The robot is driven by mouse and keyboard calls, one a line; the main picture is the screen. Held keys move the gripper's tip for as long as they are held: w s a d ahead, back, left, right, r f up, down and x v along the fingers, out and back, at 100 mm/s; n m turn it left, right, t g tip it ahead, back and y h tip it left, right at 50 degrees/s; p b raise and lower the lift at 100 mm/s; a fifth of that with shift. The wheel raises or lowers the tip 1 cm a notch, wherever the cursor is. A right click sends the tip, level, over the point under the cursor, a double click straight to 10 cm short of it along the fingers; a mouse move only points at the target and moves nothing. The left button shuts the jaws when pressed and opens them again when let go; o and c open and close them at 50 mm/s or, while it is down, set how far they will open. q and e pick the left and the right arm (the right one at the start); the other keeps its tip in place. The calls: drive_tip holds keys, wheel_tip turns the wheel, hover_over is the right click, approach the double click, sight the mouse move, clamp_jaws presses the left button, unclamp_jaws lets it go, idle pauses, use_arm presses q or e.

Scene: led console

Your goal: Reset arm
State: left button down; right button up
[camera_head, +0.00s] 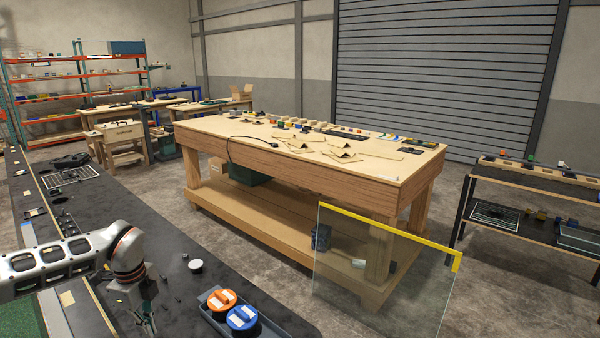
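My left arm comes in from the left, and my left gripper (147,320) points down over the dark bench at the lower left. Its fingers are small and dark against the bench, so I cannot tell whether they are open or shut. I see nothing clearly held in it. To its right, apart from it, a grey tray (272,327) holds an orange-topped round piece (222,300) and a blue-topped one (242,317). My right gripper is not in view.
A white-topped knob (196,265) stands on the dark bench (165,240) near my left gripper. A glass panel with a yellow edge (385,275) stands right of the tray. A large wooden table (300,160) is beyond, with a dark shelf unit (530,215) at the right.

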use_arm(q)
drive_tip(key=shift+f, duration=0.5)
wheel_tip(320, 180, down, 5)
drive_tip(key=b, duration=0.3)
drive_tip(key=shift+r+b, duration=0.1)
drive_tip(key=shift+b, duration=0.25)
drive_tip(key=shift+f, duration=0.35)
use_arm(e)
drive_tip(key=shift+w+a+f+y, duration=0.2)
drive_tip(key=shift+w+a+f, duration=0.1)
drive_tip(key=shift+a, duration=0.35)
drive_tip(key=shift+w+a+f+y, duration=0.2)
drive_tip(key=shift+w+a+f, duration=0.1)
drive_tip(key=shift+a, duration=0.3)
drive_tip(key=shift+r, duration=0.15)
use_arm(q)
drive_tip(key=shift+f, duration=0.3)
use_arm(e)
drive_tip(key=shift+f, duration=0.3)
use_arm(q)
drive_tip(key=shift+f+b, duration=0.5)
drive_tip(key=shift+f, duration=0.05)
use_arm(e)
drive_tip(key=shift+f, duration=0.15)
use_arm(q)
drive_tip(key=shift+r, duration=0.15)
